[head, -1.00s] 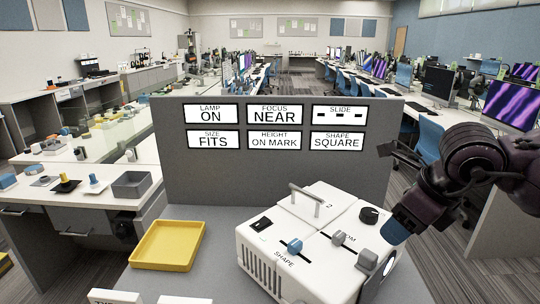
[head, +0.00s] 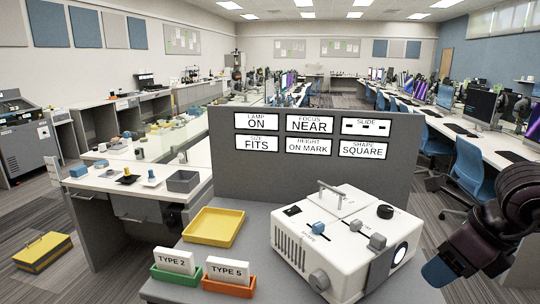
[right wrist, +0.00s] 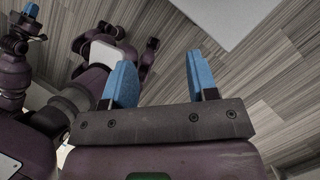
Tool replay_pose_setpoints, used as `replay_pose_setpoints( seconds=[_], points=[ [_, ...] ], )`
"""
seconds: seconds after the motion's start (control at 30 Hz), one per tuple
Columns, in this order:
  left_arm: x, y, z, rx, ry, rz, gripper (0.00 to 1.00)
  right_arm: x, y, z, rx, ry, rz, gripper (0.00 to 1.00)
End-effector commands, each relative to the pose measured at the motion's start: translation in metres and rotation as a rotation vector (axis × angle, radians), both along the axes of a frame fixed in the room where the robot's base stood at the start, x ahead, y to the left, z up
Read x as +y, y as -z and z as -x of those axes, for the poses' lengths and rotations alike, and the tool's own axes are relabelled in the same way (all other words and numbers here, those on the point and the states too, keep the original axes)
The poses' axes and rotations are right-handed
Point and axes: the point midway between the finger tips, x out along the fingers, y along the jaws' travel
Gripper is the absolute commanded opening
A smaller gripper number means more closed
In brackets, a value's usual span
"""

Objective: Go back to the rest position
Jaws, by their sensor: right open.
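My right gripper (head: 440,270) is at the right edge of the head view, to the right of the white projector-like box and apart from it. In the right wrist view its two blue fingers (right wrist: 162,82) stand apart with nothing between them, over wood-patterned floor. The white box (head: 335,255) stands on a grey table, with a handle, knobs and sliders on it. My left gripper does not show in the head view. Parts of my own body show at the left of the right wrist view, with blue tips at the upper left.
A grey panel (head: 290,185) behind the box carries signs such as LAMP ON and SHAPE SQUARE. A yellow tray (head: 213,227), a green bin (head: 176,275) and an orange bin (head: 228,287) are left of the box. A blue chair (head: 470,170) stands behind the right arm.

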Motion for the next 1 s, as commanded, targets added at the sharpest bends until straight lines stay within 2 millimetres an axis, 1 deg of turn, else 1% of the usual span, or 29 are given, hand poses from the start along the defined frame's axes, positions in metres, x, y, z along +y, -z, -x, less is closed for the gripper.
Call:
replay_pose_setpoints(
  seconds=[0.03, 0.13, 0.27, 0.37, 0.4, 0.47, 0.5, 0.57, 0.67, 0.77, 0.87, 0.97, 1.0],
  points=[
    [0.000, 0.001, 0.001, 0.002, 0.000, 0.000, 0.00, 0.010, 0.011, 0.003, 0.036, -0.012, -0.067, 0.53],
    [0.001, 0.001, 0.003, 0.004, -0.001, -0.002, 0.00, 0.030, 0.025, 0.009, 0.090, -0.026, -0.203, 0.53],
    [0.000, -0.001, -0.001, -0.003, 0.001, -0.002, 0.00, 0.057, 0.038, 0.017, 0.165, -0.030, -0.408, 0.53],
    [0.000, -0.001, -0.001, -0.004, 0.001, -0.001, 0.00, 0.079, 0.047, 0.023, 0.231, -0.010, -0.606, 0.53],
    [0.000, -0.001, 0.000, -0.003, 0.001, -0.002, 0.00, 0.088, 0.050, 0.025, 0.260, 0.007, -0.699, 0.53],
    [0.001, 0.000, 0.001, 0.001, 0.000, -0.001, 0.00, 0.099, 0.053, 0.026, 0.301, 0.047, -0.848, 0.53],
    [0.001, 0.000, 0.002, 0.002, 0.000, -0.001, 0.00, 0.105, 0.055, 0.027, 0.329, 0.082, -0.951, 0.53],
    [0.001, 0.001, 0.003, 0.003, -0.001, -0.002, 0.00, 0.112, 0.058, 0.025, 0.366, 0.145, -1.101, 0.53],
    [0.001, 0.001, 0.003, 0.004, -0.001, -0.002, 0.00, 0.114, 0.064, 0.019, 0.416, 0.282, -1.341, 0.53],
    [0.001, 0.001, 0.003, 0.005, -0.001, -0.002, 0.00, 0.108, 0.076, 0.011, 0.454, 0.459, -1.564, 0.53],
    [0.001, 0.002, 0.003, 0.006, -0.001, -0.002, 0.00, 0.093, 0.097, 0.003, 0.484, 0.675, -1.763, 0.53],
    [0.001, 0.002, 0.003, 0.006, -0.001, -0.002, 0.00, 0.074, 0.127, 0.000, 0.505, 0.926, -1.933, 0.53],
    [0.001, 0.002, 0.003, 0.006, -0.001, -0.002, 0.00, 0.065, 0.142, 0.001, 0.515, 1.035, -1.992, 0.53]
  ],
)
